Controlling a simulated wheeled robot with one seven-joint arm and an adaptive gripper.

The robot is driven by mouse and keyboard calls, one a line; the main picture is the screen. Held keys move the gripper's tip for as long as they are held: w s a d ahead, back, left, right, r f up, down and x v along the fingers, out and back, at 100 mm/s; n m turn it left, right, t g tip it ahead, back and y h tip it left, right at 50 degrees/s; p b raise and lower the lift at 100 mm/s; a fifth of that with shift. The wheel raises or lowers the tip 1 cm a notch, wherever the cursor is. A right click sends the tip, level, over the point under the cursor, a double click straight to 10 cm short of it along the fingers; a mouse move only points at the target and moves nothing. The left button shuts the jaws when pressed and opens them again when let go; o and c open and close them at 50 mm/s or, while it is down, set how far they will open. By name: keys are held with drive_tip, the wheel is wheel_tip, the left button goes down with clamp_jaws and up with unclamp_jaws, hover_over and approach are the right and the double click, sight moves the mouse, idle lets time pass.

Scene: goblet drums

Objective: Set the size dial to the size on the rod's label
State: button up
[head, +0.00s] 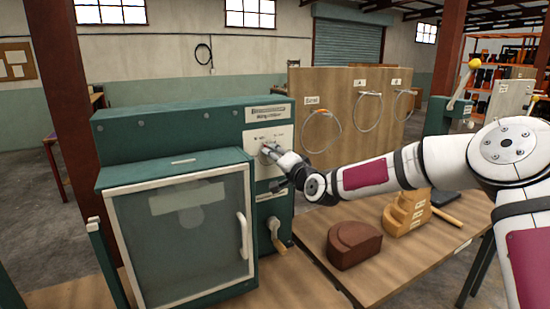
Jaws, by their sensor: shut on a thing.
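The size dial sits on a pale plate (258,142) on the front of the green machine (160,135), and my gripper covers most of it. My gripper (270,152) is shut at the plate, on what seems to be the dial. The dial's pointer and the small marks above it are too small to read. A rod with a label cannot be made out. Several wire hoops (333,131) hang on a wooden board (350,85) behind, under small labels, one of them too small to read surely.
A glazed door (180,235) with a white handle closes the machine's front left. A crank with a wooden grip (278,238) sticks out below the dial. A brown block (354,245) and a stepped wooden block (407,213) stand on the bench (385,270) below my arm.

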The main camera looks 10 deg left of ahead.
drive_tip(key=o, duration=1.1)
drive_tip(key=shift+o, duration=0.2)
drive_tip(key=v, duration=1.2)
